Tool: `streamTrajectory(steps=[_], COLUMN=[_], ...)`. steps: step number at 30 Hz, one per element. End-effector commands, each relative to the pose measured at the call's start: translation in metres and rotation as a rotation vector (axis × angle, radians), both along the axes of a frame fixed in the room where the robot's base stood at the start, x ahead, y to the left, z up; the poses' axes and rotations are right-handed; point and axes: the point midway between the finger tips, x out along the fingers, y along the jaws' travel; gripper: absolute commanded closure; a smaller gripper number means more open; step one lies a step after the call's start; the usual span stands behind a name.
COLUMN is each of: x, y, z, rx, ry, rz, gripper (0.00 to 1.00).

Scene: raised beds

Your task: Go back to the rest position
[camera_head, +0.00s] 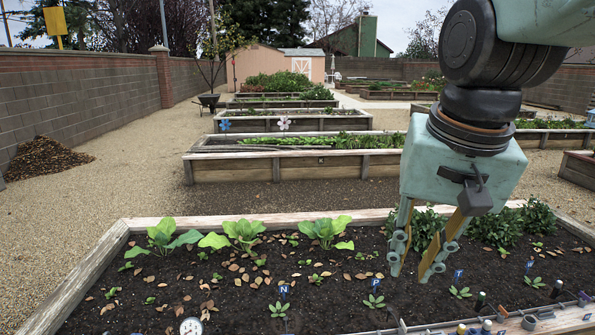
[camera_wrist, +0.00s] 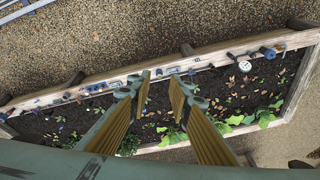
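My gripper (camera_head: 411,272) hangs from my teal arm over the right half of the near raised bed (camera_head: 95,262), fingers pointing down. Its two fingers stand apart with nothing between them. In the wrist view my gripper (camera_wrist: 158,80) also shows a clear gap between its fingertips, with soil visible beyond. No object is in its grasp.
The bed holds leafy plants (camera_head: 243,233), small seedlings (camera_head: 373,301), blue labels (camera_head: 284,291) and a round gauge (camera_head: 191,326). Small tools lie along the near wooden edge (camera_head: 565,320). Bushy green plants (camera_head: 497,228) grow close to my gripper. Gravel surrounds the bed.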

Motion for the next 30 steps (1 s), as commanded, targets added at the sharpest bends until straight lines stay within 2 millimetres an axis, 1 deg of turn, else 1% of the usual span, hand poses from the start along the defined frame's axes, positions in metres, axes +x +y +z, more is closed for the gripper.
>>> streamTrajectory(steps=[1, 9, 21, 27, 30], x=[-0.009, -0.055, -0.121, -0.149, -0.158], y=[-0.002, -0.01, -0.019, -0.022, -0.023], z=[0.002, 0.005, 0.0, -0.005, -0.007], rx=[-0.004, -0.031, -0.074, -0.094, -0.101], ry=[-0.007, -0.026, -0.055, -0.065, -0.07], rz=[0.011, 0.09, 0.203, 0.252, 0.27], gripper=[0.81, 0.81, 0.81, 0.81, 0.81])
